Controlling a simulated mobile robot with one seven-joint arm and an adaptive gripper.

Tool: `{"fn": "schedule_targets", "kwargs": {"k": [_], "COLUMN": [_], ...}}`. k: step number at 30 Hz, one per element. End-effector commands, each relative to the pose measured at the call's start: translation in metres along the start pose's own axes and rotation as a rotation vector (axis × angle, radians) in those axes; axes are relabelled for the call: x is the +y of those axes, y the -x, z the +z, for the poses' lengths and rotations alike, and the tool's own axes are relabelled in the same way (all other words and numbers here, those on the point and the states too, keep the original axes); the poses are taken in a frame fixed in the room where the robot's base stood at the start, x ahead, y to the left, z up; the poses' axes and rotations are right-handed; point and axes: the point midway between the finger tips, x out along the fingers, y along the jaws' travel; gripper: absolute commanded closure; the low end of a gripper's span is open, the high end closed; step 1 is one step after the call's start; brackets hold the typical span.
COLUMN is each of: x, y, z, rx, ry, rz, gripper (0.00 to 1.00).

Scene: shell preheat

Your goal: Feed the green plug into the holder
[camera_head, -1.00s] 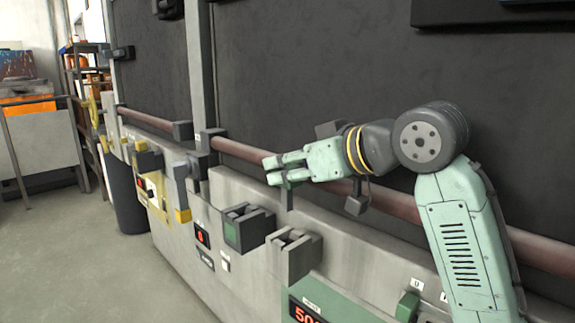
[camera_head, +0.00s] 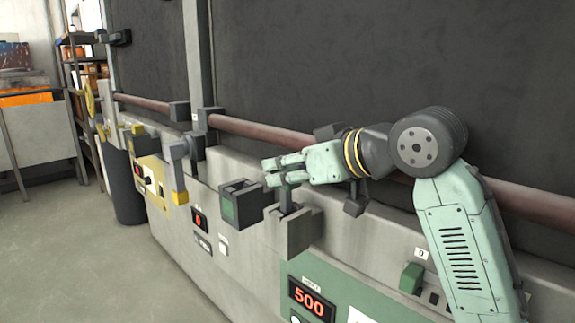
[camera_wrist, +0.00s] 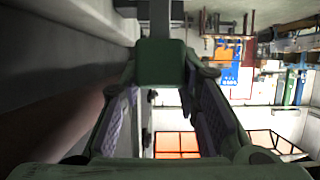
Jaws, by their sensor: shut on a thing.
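My gripper (camera_head: 270,172) reaches left, level, in front of the dark oven wall. It is shut on the green plug (camera_wrist: 163,62), a green block between the fingertips in the wrist view. A dark grey stem runs from the plug to the top edge there. In the head view the stem (camera_head: 287,195) hangs below the fingers, above the slotted grey block; the fingers hide most of the plug. A dark slotted holder (camera_head: 229,208) with a green square on its face stands just left of and below the fingertips. I cannot tell whether the stem touches either block.
The slotted grey block (camera_head: 300,238) sticks out of the panel under my gripper. A red-brown rail (camera_head: 260,131) runs along the wall behind. A red display (camera_head: 311,299) and a green switch (camera_head: 411,278) are lower right. The floor (camera_head: 70,250) at left is open.

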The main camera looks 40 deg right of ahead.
Motion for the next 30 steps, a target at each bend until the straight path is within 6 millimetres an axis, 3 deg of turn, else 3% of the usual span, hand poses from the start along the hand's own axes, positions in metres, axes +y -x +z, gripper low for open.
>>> {"fn": "schedule_targets", "kwargs": {"k": [15,29,30], "x": [0.000,0.000,0.000], "y": [-0.013,-0.015,-0.015], "z": [0.030,0.034,0.034], "rx": [0.001,0.000,0.000], "ry": [0.000,0.000,0.000], "rz": [-0.001,-0.001,-0.001], "gripper": [1.00,1.00,0.69]}}
